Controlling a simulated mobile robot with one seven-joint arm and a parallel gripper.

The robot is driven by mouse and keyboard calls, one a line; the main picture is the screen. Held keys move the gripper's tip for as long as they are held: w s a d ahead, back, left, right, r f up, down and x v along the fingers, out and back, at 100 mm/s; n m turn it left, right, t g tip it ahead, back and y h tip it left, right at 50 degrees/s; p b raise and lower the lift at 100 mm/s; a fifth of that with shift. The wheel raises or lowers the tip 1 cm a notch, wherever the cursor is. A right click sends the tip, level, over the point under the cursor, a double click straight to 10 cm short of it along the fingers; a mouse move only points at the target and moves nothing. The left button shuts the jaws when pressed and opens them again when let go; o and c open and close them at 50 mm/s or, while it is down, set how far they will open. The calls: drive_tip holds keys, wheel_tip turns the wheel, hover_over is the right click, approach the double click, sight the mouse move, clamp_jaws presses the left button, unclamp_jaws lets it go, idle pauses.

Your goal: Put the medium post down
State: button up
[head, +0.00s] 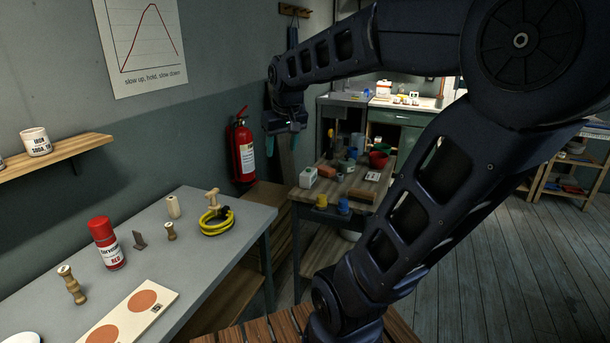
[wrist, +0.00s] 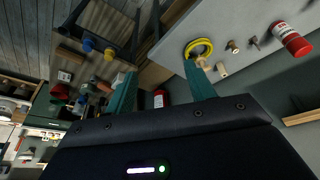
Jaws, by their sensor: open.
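My gripper (head: 286,128) is open, with nothing between its fingers. It is in the air beyond the grey table's far right corner, in front of the fire extinguisher's right side. Its two green fingers (wrist: 162,92) stand apart in the wrist view. On the grey table (head: 200,268) stand a turned wooden post (head: 72,285) at the left and a shorter turned one (head: 171,232) near the middle, which also shows in the wrist view (wrist: 232,46). Both are upright and apart from my gripper. I cannot tell which is the medium post.
The table also holds a red spray can (head: 106,245), a dark wedge (head: 139,240), a plain wooden cylinder (head: 173,207), a yellow coil (head: 216,222) with a wooden piece, and a board with orange circles (head: 158,290). A cluttered wooden bench (head: 335,190) stands beyond.

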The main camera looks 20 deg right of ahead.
drive_tip(key=s+d+f, duration=0.1)
drive_tip(key=s+f, duration=0.1)
drive_tip(key=s, duration=0.3)
drive_tip(key=s+d+f+m, duration=0.1)
drive_tip(key=s+f, duration=0.2)
drive_tip(key=s, duration=0.2)
drive_tip(key=shift+d+t, duration=0.25)
drive_tip(key=shift+t, duration=0.15)
drive_tip(key=shift+s, duration=0.1)
idle(0.5)
